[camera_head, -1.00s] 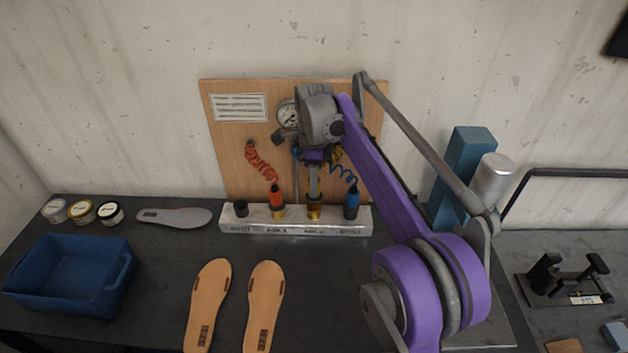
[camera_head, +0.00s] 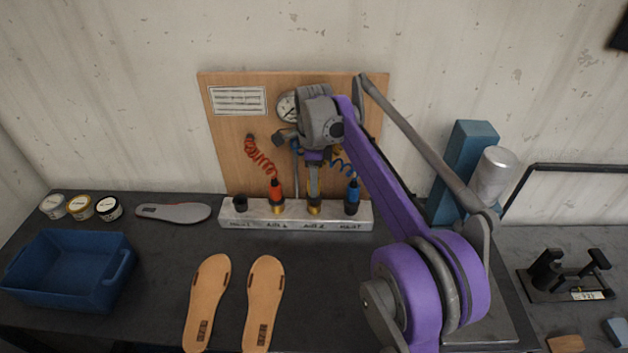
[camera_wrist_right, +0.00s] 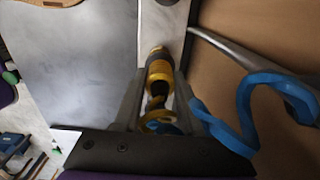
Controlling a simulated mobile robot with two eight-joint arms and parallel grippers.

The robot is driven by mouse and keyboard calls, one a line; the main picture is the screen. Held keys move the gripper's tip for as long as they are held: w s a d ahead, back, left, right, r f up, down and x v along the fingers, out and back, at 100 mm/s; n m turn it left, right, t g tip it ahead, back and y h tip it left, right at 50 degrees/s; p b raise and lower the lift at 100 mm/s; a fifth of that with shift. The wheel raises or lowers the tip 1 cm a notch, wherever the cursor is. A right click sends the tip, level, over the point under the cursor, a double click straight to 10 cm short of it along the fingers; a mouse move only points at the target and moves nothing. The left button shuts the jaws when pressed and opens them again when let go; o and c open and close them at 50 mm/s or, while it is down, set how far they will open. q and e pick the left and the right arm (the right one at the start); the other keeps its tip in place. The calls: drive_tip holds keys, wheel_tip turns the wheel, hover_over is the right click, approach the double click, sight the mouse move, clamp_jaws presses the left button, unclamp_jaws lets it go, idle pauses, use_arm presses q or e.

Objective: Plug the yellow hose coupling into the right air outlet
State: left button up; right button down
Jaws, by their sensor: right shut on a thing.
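The yellow hose coupling (camera_head: 314,205) is at the third position from the left on the pale outlet rail (camera_head: 340,223). My right gripper (camera_head: 313,190) points down from above and is shut on it. In the right wrist view the yellow coupling (camera_wrist_right: 159,74) is between my fingers, its end at the pale rail (camera_wrist_right: 164,25). The right air outlet is hidden beneath the coupling; I cannot tell whether the coupling is fully seated. My left gripper is not in view.
A red coupling (camera_head: 277,192) stands close left and a blue coupling (camera_head: 352,193) close right. A black fitting (camera_head: 241,204) is at the rail's left end. The blue coiled hose (camera_wrist_right: 240,110) loops close beside my fingers. Insoles (camera_head: 207,295) and a blue bin (camera_head: 70,292) lie in front.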

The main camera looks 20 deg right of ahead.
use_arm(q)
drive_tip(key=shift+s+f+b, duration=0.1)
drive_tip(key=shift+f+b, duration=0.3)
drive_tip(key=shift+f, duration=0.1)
use_arm(e)
drive_tip(key=shift+f, duration=0.85)
drive_tip(key=shift+c, duration=2)
unclamp_jaws()
drive_tip(key=shift+r+p, duration=1.75)
drive_tip(key=shift+r, duration=1.15)
drive_tip(key=shift+r+p, duration=1.15)
drive_tip(key=shift+r, duration=1.05)
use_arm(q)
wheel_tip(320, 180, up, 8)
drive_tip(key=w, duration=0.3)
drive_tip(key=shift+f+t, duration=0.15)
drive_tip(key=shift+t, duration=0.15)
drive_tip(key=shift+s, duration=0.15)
use_arm(e)
drive_tip(key=shift+s, duration=0.1)
